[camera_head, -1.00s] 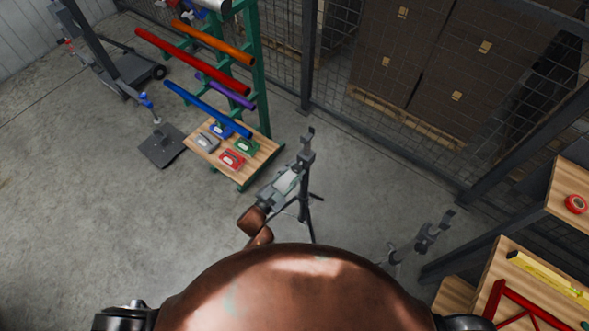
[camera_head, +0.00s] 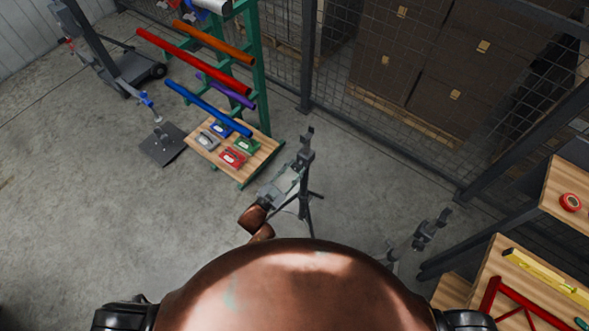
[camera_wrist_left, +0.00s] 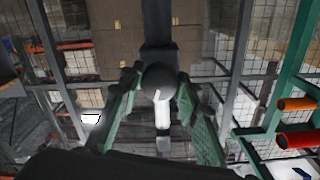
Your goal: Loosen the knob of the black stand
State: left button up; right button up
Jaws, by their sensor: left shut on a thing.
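The black stand (camera_head: 306,200) stands upright on tripod legs near the middle of the head view. Its round dark knob (camera_wrist_left: 159,80) shows in the left wrist view, in front of the stand's post. My left gripper (camera_head: 291,180) reaches the stand from the lower left. Its green-grey fingers lie on both sides of the knob and are shut on it; they also show in the left wrist view (camera_wrist_left: 158,92). In the head view the knob is hidden by the fingers. My right gripper is in neither view.
A second dark stand (camera_head: 424,236) is to the right. A green rack with coloured tubes (camera_head: 210,107) and a wooden shelf (camera_head: 259,160) is behind to the left. A mesh fence (camera_head: 400,141) closes the back. Wooden shelves (camera_head: 491,262) are at right.

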pick_arm(q)
jog(key=shift+f, duration=0.1)
jog(key=o, duration=1.2)
jog(key=shift+c, duration=0.2)
jog(key=v, duration=1.2)
